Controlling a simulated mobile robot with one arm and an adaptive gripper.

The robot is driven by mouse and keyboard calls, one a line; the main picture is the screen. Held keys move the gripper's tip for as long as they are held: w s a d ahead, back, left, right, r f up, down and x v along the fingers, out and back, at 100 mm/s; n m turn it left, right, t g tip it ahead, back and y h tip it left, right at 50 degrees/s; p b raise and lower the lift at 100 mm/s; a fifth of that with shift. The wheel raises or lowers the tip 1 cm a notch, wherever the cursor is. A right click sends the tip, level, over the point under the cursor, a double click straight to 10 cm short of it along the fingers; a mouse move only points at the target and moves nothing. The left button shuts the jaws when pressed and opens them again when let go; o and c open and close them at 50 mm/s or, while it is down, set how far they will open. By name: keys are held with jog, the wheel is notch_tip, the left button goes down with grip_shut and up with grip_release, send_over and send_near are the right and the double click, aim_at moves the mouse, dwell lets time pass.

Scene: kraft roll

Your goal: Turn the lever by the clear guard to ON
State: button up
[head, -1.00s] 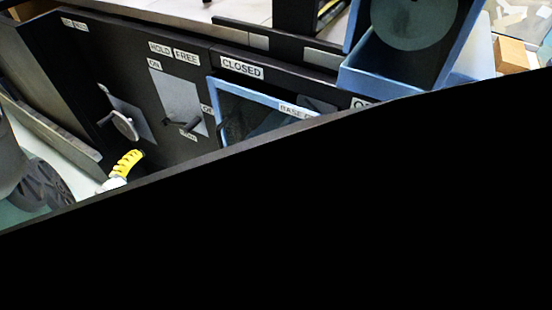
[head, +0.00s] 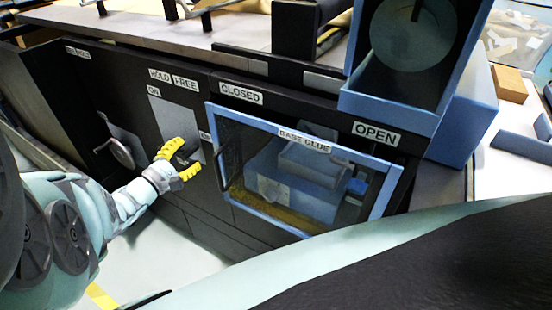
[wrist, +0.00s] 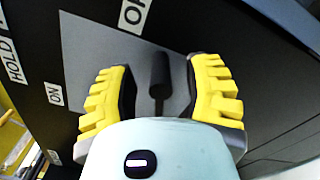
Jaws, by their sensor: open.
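The black lever (wrist: 159,75) sits on a grey plate (head: 172,115) in the dark panel, left of the blue-framed clear guard (head: 212,150). An ON label (head: 153,90) is at the plate's upper left and a partly cut-off label (head: 205,136) at its right. My gripper (head: 182,160) is at the plate, its yellow fingers open. In the wrist view my gripper (wrist: 162,80) has the lever's handle between its fingers, with gaps visible on both sides. The lever's base is partly hidden by my gripper's body.
A blue open box (head: 400,105) stands above the guard at the right, near an OPEN label (head: 376,134). HOLD and FREE labels (head: 173,79) are above the plate. Pale floor (head: 165,245) shows below.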

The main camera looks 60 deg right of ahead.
jog(key=shift+d, duration=0.5)
jog(key=shift+c, duration=0.3)
grip_shut()
